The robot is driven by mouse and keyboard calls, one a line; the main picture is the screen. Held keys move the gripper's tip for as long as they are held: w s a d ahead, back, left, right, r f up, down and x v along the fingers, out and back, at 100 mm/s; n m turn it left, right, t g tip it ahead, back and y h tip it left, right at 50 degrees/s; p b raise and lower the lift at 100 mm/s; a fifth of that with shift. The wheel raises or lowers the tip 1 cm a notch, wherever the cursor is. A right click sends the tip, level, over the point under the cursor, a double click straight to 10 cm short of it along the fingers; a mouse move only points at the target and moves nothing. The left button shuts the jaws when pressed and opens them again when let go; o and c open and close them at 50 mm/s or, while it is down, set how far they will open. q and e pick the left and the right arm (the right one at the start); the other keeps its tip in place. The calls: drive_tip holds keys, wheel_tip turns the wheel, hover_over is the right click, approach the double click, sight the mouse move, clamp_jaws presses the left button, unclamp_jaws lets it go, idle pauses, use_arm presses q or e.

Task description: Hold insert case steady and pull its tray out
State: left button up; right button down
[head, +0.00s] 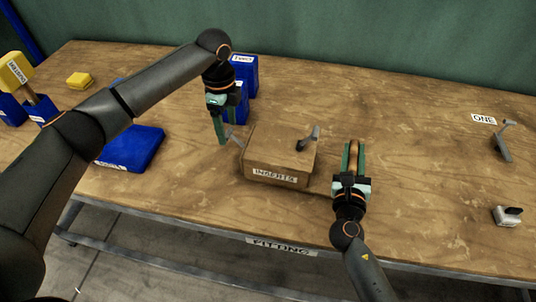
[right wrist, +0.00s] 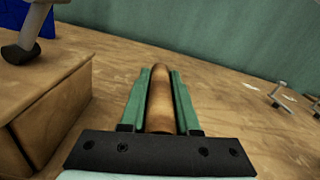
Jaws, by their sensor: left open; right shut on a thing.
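The insert case (head: 262,150) is a wooden box labelled INSERTS, sitting on the table; its near right part shows in the right wrist view (right wrist: 60,85). A grey lever with a dark tip (head: 308,138) stands on its top. Another grey piece shows at its left end, by my left gripper. My left gripper (head: 226,136) is open, pointing down beside the case's left end; I cannot tell if it touches. My right gripper (head: 353,148) is shut on a rounded wooden handle (right wrist: 160,98), to the right of the case. The handle's link to the tray is hidden.
Blue bins (head: 246,72) stand behind my left gripper. At right are a ONE label (head: 483,118), a grey lever (head: 502,146) and a white-black piece (head: 507,216). The table's front edge is close.

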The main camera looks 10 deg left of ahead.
sight(228, 132)
use_arm(q)
drive_tip(key=shift+f, duration=1.55)
clamp_jaws()
